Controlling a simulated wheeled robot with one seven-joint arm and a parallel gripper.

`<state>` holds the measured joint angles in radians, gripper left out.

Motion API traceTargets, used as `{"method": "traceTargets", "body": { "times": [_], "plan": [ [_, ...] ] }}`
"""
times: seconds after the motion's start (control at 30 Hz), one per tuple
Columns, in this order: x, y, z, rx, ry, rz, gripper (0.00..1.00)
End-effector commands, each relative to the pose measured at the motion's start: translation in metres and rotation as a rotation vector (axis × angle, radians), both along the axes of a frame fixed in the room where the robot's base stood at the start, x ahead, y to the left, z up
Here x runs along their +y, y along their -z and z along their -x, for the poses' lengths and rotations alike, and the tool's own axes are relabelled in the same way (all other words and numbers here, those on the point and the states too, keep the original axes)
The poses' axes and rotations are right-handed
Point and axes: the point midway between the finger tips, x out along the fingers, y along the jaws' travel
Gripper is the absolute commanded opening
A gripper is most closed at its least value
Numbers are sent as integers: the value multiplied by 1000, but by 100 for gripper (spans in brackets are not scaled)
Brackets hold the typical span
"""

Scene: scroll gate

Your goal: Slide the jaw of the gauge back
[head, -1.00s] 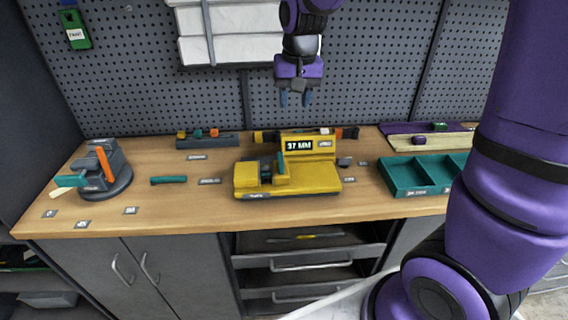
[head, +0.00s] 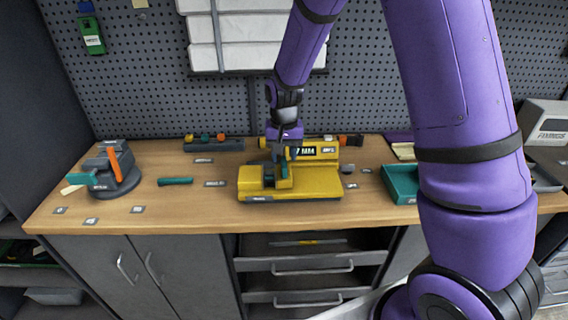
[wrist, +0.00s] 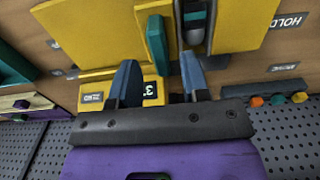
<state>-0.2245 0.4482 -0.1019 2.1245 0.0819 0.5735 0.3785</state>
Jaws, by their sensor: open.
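The yellow gauge (head: 315,187) sits on the wooden bench, its display partly hidden by my arm. A dark grey part (head: 268,172) and an upright teal plate (head: 284,178) stand on its left half. My gripper (head: 284,155) points down at the gauge, over the teal plate. In the wrist view, the blue fingers of my gripper (wrist: 158,68) are apart, with the teal plate (wrist: 156,45) between them in the picture. I see no finger clearly touching it. The grey part (wrist: 195,22) lies just right of the teal plate there.
A grey clamp-like fixture (head: 112,170) stands at the bench's left. A teal bar (head: 175,181) lies between it and the gauge. A teal tray (head: 402,185) is to the right, partly behind my arm. A rack (head: 213,143) stands at the back. The bench front is mostly clear.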

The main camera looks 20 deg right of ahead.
Motion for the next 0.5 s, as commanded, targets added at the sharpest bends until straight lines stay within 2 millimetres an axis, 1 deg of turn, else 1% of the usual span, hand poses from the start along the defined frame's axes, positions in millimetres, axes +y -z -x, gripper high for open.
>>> {"method": "traceTargets", "body": {
  "times": [0.03,0.1,0.2,0.33,0.5],
  "plan": [
    [0,9,1,2,0,0,43],
    [0,18,0,3,0,1,43],
    [-1,27,0,1,-1,1,43],
    [0,34,0,-1,-1,0,43],
    [0,35,0,-2,-1,1,43]
  ]
}}
